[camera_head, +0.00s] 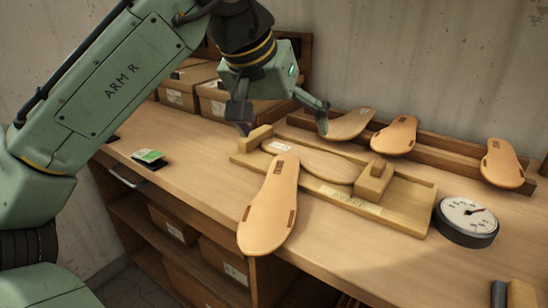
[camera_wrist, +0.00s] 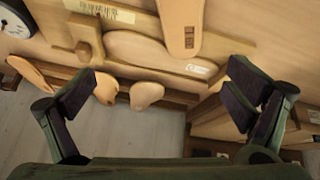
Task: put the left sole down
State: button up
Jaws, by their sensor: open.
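My gripper (camera_head: 284,122) is open and empty above the back of the workbench; its spread fingers also show in the wrist view (camera_wrist: 163,82). A tan sole (camera_head: 268,208) lies across the front rail of a wooden fixture, its wide end at the bench's front edge; it shows in the wrist view (camera_wrist: 182,22). Another sole (camera_head: 318,165) with a white label lies in the fixture (camera_head: 405,212), between its end blocks. I cannot tell which one is the left sole. Neither sole is between the fingers.
Several soles, one of them (camera_head: 394,136), lean on a wooden rack (camera_head: 440,150) along the wall. A round dial gauge (camera_head: 466,220) stands at right. Cardboard boxes (camera_head: 180,88) stand at the back left.

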jog(key=s+a+f+n+g+y, duration=0.2)
jog(key=s+a+f+g+y, duration=0.1)
jog(key=s+g, duration=0.25)
send_over(266, 226)
jog(key=f, duration=0.3)
jog(key=f+b, duration=0.1)
jog(key=shift+w+a+f, duration=0.1)
jog(key=shift+a+f, duration=0.2)
jog(key=shift+f, duration=0.05)
jog(key=shift+d+f+p, duration=0.2)
jog(key=shift+f+p, duration=0.1)
jog(key=shift+f, duration=2.75)
jog(key=shift+c, duration=0.2)
jog(key=c, duration=1.9)
jog(key=shift+o, duration=0.2)
jog(key=shift+r, duration=0.1)
